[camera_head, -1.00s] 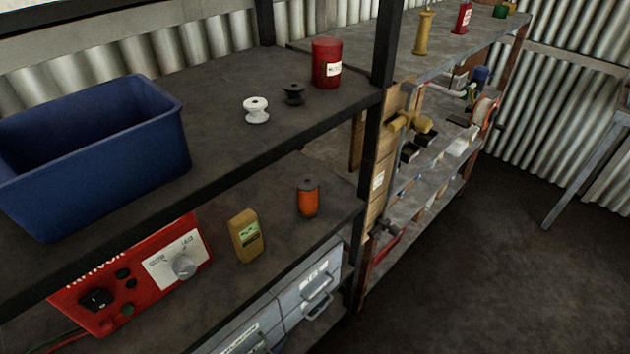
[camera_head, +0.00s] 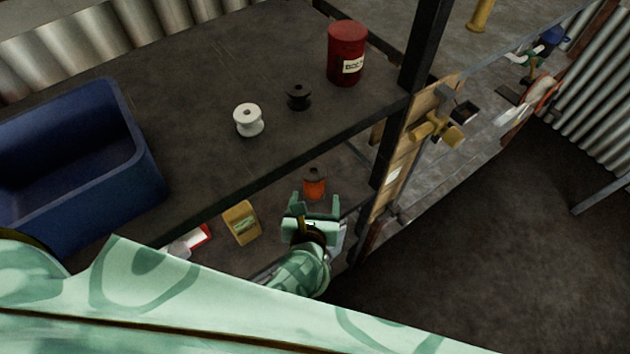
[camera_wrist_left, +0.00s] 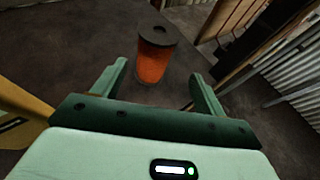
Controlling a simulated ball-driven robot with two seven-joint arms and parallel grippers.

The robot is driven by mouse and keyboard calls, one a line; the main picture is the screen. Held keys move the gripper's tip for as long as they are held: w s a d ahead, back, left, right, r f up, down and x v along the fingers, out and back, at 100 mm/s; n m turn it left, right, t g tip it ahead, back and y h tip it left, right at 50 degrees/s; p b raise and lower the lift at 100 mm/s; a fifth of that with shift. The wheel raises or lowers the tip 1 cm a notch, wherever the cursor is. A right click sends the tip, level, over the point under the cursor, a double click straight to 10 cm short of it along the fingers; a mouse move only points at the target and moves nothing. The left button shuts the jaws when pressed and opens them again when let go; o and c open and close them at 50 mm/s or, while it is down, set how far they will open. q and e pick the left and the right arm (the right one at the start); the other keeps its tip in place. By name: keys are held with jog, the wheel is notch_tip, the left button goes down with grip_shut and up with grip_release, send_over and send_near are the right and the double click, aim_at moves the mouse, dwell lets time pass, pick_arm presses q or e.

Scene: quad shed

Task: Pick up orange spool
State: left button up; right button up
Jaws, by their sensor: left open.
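The orange spool (camera_head: 314,187) stands upright on the lower shelf, with a dark top flange. In the left wrist view the orange spool (camera_wrist_left: 154,62) stands ahead of the fingers, a little beyond their tips. My left gripper (camera_head: 316,200) is open and empty, just in front of the spool at the shelf's front edge. Its two green fingers (camera_wrist_left: 158,82) are spread, with the spool in line with the gap between them. My right gripper is not in view.
The upper shelf carries a blue bin (camera_head: 75,165), a white spool (camera_head: 249,120), a black spool (camera_head: 299,97) and a red can (camera_head: 346,55). A yellow box (camera_head: 241,222) stands left of my gripper on the lower shelf. A dark post (camera_head: 392,140) rises at the right.

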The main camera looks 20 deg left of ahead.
aim_at(313, 188)
pick_arm(q)
jog(key=x, duration=0.3)
jog(key=shift+w+a+f+b, duration=0.15)
jog(key=shift+w+a+b, duration=0.1)
jog(key=shift+b, duration=0.15)
jog(key=x, duration=0.1)
jog(key=b+x, duration=0.1)
jog(key=x, duration=0.1)
jog(key=b+x, duration=0.1)
jog(key=x, duration=0.1)
jog(key=shift+a, duration=0.3)
jog(key=shift+s, duration=0.1)
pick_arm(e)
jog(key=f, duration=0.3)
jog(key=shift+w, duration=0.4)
pick_arm(q)
jog(key=shift+c, duration=1.3)
jog(key=c, duration=0.9)
